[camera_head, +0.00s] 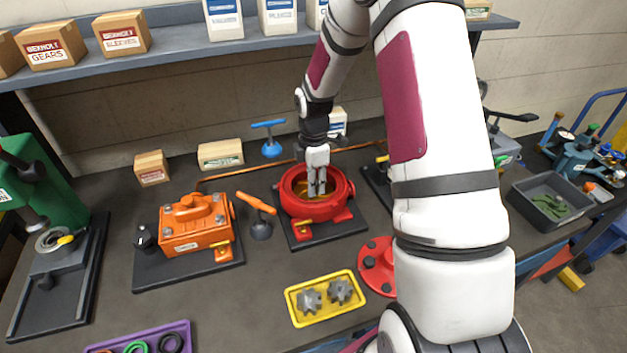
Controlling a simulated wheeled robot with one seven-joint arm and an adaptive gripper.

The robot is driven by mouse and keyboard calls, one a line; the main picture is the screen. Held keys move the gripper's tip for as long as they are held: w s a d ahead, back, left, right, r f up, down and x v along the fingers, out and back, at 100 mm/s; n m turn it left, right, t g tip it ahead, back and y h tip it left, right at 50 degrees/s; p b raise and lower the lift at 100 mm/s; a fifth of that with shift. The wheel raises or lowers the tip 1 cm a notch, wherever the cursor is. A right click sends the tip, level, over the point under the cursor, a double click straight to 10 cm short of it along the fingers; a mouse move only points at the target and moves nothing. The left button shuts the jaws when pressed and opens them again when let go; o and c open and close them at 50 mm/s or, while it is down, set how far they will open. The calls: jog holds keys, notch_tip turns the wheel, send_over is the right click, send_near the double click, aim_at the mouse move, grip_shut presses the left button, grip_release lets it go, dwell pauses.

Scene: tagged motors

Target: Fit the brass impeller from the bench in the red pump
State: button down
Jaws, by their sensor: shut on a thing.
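The red pump (316,207) stands on a dark base plate at the middle of the bench, with its round housing open at the top. My gripper (316,190) points down into that opening, its fingertips at or below the rim. A brass-coloured part (302,190), apparently the brass impeller, shows inside the housing around the fingers. My gripper is shut on it. The fingers and the rim hide most of the part, so I cannot tell whether it is seated. A red flanged cover (377,262) lies on the bench in front, partly behind my arm.
A grey bin (522,190) stands right. My arm crosses the right side.

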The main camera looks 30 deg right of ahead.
jog(key=shift+f, duration=0.3)
jog(key=c, duration=1.3)
grip_release()
jog(key=shift+r+p, duration=0.9)
jog(key=shift+r, duration=2.05)
notch_tip(320, 180, up, 12)
